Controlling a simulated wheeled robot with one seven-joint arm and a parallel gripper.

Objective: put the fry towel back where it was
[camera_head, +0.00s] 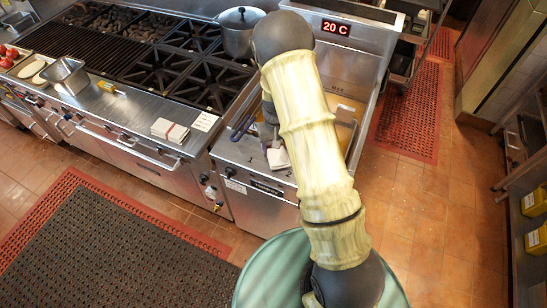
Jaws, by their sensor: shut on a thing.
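A pale folded cloth, taken as the fry towel (280,158), shows at the front ledge of the fryer (252,158), just left of my arm. My gripper (273,143) points down over it and is shut on it. My arm hides much of the gripper and the right side of the towel. I cannot tell if the towel touches the ledge. Another folded white towel with a red stripe (170,130) lies on the steel counter front to the left.
The fryer has a dark basket handle (243,128) left of my gripper and a "20 C" display behind. A lidded pot (240,30) stands on the burners. A white label card (204,121) and a steel pan (66,75) are on the counter. Floor mats lie left and right.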

